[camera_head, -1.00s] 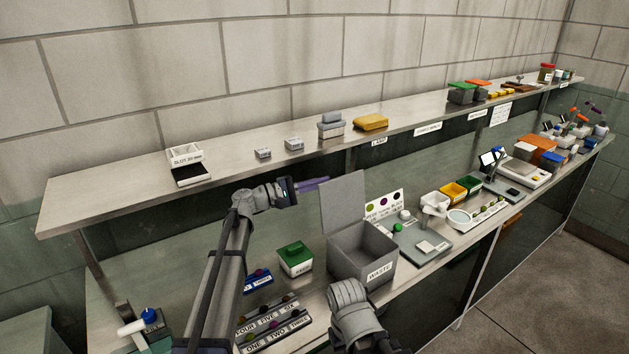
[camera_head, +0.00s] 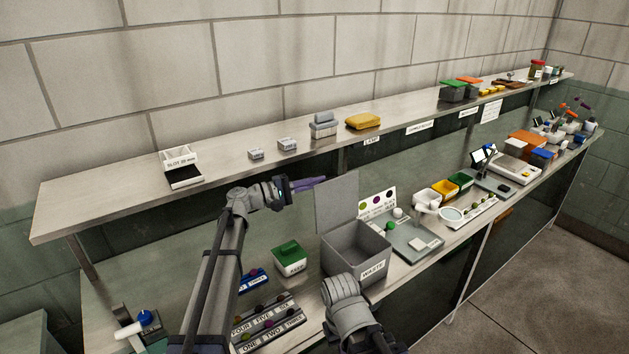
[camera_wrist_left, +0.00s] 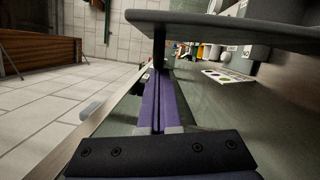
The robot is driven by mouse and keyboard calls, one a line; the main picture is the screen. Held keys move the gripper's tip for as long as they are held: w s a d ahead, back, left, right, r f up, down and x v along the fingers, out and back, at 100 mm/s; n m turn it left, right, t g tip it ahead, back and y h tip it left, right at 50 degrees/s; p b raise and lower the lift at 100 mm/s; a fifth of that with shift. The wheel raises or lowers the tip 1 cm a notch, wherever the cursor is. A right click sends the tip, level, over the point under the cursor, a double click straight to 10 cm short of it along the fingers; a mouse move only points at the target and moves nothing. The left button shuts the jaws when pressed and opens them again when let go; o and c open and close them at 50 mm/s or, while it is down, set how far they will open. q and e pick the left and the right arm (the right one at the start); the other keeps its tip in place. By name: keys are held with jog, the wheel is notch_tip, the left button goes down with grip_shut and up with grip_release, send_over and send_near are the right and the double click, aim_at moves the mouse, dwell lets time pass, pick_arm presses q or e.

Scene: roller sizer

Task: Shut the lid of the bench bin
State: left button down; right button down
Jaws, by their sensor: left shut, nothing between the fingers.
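The bench bin is a grey open-topped box (camera_head: 346,263) labelled WASTE, on the lower bench in the head view. Its grey lid (camera_head: 337,208) stands upright at the back left of the box, so the bin is open. My left gripper (camera_head: 318,181) has slim purple fingers, shut and empty, at the upper left corner of the lid. In the left wrist view the shut fingers (camera_wrist_left: 158,82) point forward and the lid (camera_wrist_left: 235,28) is a grey slab close beside them. I cannot tell whether they touch. My right gripper does not show.
A green-lidded box labelled KEEP (camera_head: 289,257) stands left of the bin. Labelled racks (camera_head: 268,322) lie in front of it. A grey tray (camera_head: 418,243) is right of the bin. The upper shelf (camera_head: 110,202) runs behind. A grey link of my arm is in front of the bin.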

aim_at(332, 181)
pick_arm(q)
jog(key=s+d+m+p, duration=0.1)
jog(key=s+r+m+p, duration=0.1)
jog(key=s+d+r+m+y+p, duration=0.1)
jog(key=s, duration=0.1)
jog(key=shift+d+r+m+p, duration=0.15)
jog(key=shift+d+m+p, duration=0.15)
jog(key=shift+d+p, duration=0.1)
jog(key=s+d+f+m+y+b, duration=0.1)
jog(key=s+d+f+m, duration=0.3)
jog(key=s+m, duration=0.1)
jog(key=s+d+f+m+t+y+b, duration=0.1)
jog(key=s+d+f+m+y+b, duration=0.1)
jog(key=s+d+f+m, duration=0.2)
jog(key=shift+s+d+m+y, duration=0.3)
jog(key=shift+s+d+m, duration=0.35)
jog(key=shift+s+m, duration=0.9)
jog(key=shift+s+f+n, duration=0.1)
jog(key=shift+s+n, duration=0.15)
jog(key=shift+s, duration=0.05)
